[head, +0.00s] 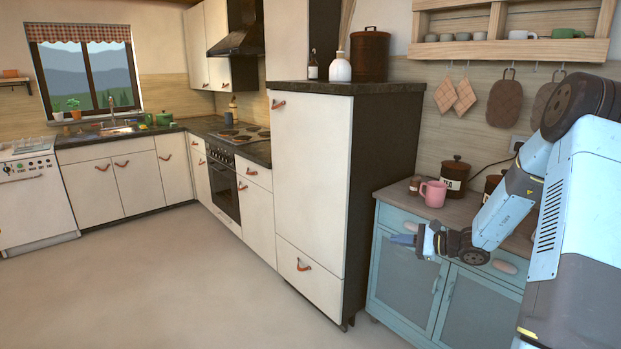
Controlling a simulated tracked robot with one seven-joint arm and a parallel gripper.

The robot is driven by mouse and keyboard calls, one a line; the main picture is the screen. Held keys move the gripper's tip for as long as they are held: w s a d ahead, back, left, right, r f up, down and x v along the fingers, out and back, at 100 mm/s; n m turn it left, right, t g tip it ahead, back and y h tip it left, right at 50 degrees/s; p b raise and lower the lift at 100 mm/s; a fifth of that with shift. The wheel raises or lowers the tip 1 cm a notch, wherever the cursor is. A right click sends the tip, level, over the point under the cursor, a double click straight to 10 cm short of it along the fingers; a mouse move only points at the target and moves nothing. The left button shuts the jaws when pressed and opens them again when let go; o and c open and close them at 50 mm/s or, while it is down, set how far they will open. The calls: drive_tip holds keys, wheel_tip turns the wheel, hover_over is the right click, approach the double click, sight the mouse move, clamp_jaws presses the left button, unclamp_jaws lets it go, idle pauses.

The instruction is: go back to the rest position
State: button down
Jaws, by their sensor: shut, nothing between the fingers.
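My gripper (402,240) is at the right of the head view, in front of the blue cabinet (403,281). It points left, and its fingers are shut with nothing between them. My arm reaches in from the right edge and hides part of the cabinet and its counter. The gripper appears below the level of the counter top. I cannot tell its exact distance from the cabinet front.
A pink mug (434,194) and a tea canister (455,178) stand on the blue cabinet's counter. A tall white cabinet (308,190) with leather pulls stands left of my gripper. The floor (160,285) at the left and middle is clear.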

drive_tip(key=s+a+r+n+g+h, duration=0.3)
drive_tip(key=s+a+r+n, duration=0.2)
drive_tip(key=s+r, duration=0.3)
drive_tip(key=s+a+r+n+g+h, duration=0.35)
drive_tip(key=s+r+n, duration=0.2)
drive_tip(key=s, duration=0.45)
drive_tip(key=s+d+r+n+t+h, duration=0.2)
drive_tip(key=s+r, duration=0.3)
drive_tip(key=s, duration=0.4)
drive_tip(key=s+d+r+n+t+h, duration=0.2)
drive_tip(key=s+d+r+n+h, duration=0.1)
drive_tip(key=s, duration=0.7)
wheel_tip(320, 180, up, 3)
drive_tip(key=shift+f+n+h, duration=0.2)
drive_tip(key=shift+n+h, duration=0.25)
drive_tip(key=shift+h, duration=0.5)
drive_tip(key=shift+s, duration=0.1)
